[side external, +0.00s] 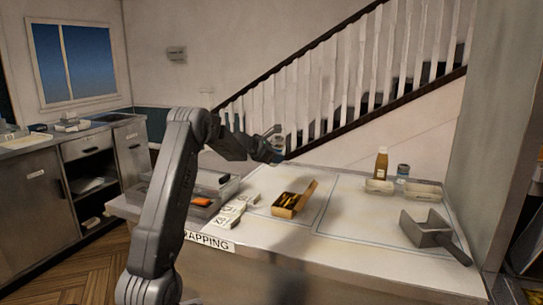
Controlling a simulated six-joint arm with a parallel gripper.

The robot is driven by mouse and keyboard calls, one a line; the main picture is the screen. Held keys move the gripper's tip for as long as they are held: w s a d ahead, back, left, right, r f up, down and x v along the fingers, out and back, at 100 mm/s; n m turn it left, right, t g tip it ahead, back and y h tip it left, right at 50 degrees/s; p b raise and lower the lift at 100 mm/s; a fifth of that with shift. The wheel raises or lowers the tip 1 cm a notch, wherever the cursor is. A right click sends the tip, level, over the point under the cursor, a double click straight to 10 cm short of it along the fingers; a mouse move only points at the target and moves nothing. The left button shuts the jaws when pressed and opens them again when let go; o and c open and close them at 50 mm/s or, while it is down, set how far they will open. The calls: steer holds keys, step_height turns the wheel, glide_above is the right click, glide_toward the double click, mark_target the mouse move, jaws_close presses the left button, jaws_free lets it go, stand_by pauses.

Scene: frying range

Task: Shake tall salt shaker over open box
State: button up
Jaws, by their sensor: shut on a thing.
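My gripper (275,152) is raised above the wrapping counter, up and slightly left of the open box in the picture. It is shut on a small, pale, partly see-through thing (279,131), which looks like the tall salt shaker. The fingers hide part of it, and its exact tilt is too small to tell. The open box (286,211) is brown, with its lid raised at the right and yellowish pieces inside. It sits on the counter, well apart from my gripper.
White packets (232,212) and a grey tray (190,193) lie left of the box. A brown bottle (381,163), a blue-grey can (403,171) and shallow containers (424,190) stand at the back right. A metal scoop (431,231) lies at right. The counter (345,222) between is clear.

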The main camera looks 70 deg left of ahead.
steer(key=m, duration=0.2)
steer(key=w+d+m, duration=0.1)
steer(key=m, duration=0.2)
steer(key=d+m, duration=0.1)
steer(key=m, duration=0.1)
steer(key=shift+w+d+r, duration=0.1)
steer(key=shift+w+r, duration=0.1)
steer(key=shift+r, duration=0.15)
steer(key=w+d+r+m+h, duration=0.15)
steer(key=d+m, duration=0.25)
steer(key=m, duration=0.9)
steer(key=w+d+m+h, duration=0.1)
steer(key=w+d+m, duration=0.2)
steer(key=m, duration=1)
steer(key=shift+y, duration=0.25)
steer(key=shift+w+f, duration=0.1)
steer(key=shift+f, duration=2.25)
